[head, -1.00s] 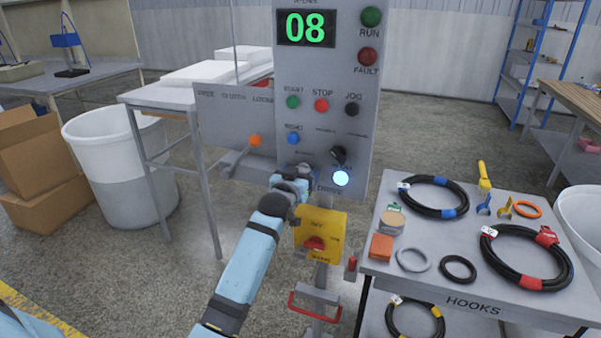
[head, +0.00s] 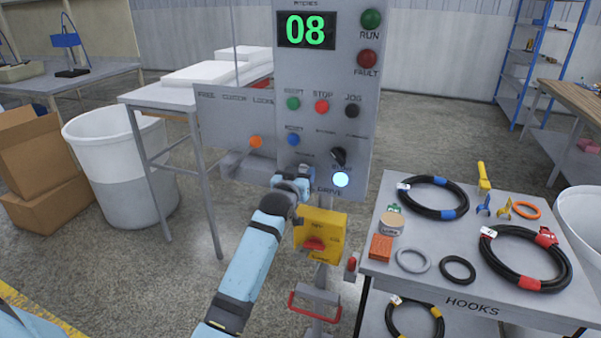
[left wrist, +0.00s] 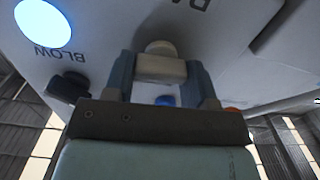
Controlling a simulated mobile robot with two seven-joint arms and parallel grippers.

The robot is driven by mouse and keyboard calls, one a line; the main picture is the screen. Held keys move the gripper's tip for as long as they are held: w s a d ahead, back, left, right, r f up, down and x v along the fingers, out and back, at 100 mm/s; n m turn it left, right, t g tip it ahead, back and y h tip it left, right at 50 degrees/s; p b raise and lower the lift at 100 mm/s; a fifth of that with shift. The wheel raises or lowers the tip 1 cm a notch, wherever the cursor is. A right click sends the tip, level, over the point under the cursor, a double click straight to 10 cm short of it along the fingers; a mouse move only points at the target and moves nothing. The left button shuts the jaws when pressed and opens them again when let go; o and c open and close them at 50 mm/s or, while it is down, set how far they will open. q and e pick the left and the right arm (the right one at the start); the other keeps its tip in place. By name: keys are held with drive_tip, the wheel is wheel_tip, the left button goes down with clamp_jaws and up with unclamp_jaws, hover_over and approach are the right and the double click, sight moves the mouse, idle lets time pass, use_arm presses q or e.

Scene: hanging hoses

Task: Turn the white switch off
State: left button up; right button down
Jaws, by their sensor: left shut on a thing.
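My left gripper (head: 296,180) is at the lower left of the grey control panel (head: 325,120), beside the DRIVE label. In the left wrist view my left gripper (left wrist: 163,68) has a finger on each side of a pale, whitish switch (left wrist: 160,66) with a rounded end, and is shut on it. In the head view the gripper hides most of this switch, so I cannot tell its position. A round lamp (head: 341,179) glows bluish white to the right of the gripper; it also shows in the left wrist view (left wrist: 43,24), above the BLOW label. My right gripper is not in view.
A black knob (head: 338,156) and a blue button (head: 293,139) are close above the gripper. A yellow box with a red knob (head: 320,223) is just below. A table with hoses (head: 465,305) stands right; a white bin (head: 120,170) stands left.

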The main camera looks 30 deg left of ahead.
use_arm(q)
drive_tip(key=n+p, duration=0.3)
drive_tip(key=shift+r+n, duration=0.15)
drive_tip(key=shift+n, duration=0.25)
drive_tip(key=shift+a+n+p, duration=0.1)
drive_tip(key=shift+n+p, duration=0.65)
drive_tip(key=shift+n, duration=0.35)
drive_tip(key=shift+n+p, duration=0.4)
drive_tip(key=shift+n, duration=0.4)
drive_tip(key=shift+f+n, duration=0.2)
drive_tip(key=shift+n, duration=0.2)
drive_tip(key=o, duration=0.9)
drive_tip(key=shift+o, duration=0.2)
drive_tip(key=shift+s, duration=0.1)
